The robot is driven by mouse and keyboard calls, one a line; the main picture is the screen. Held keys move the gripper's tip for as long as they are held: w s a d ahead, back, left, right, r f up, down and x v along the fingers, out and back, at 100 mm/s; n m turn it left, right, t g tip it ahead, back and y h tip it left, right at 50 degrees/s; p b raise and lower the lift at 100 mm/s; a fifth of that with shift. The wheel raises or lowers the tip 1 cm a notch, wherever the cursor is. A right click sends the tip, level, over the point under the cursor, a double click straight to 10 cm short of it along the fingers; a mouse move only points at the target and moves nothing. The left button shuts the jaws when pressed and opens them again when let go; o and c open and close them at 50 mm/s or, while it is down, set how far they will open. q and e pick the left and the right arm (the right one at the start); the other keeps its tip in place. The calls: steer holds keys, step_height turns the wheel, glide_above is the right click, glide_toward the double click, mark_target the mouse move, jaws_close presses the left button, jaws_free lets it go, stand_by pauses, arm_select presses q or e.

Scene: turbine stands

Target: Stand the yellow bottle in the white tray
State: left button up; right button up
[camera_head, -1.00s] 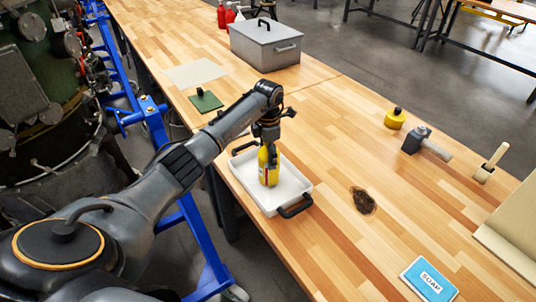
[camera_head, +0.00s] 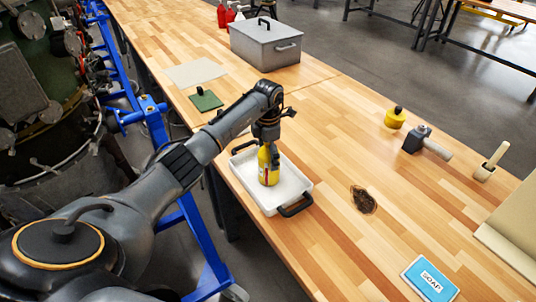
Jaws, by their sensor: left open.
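The yellow bottle (camera_head: 268,173) stands upright inside the white tray (camera_head: 299,182), near its middle. The tray has dark handles and sits at the left edge of the wooden table. My left gripper (camera_head: 268,150) points down at the top of the bottle, with its fingers around or just beside the bottle's neck, and it is open. The fingers hide part of the bottle's top. My right gripper is not in view.
A grey metal box (camera_head: 265,45) stands at the back. A green pad (camera_head: 206,101) lies behind the tray.

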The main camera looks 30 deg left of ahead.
arm_select(q)
steer(key=shift+r+p, duration=2.15)
steer(key=shift+r, duration=1.4)
steer(key=shift+f, duration=0.1)
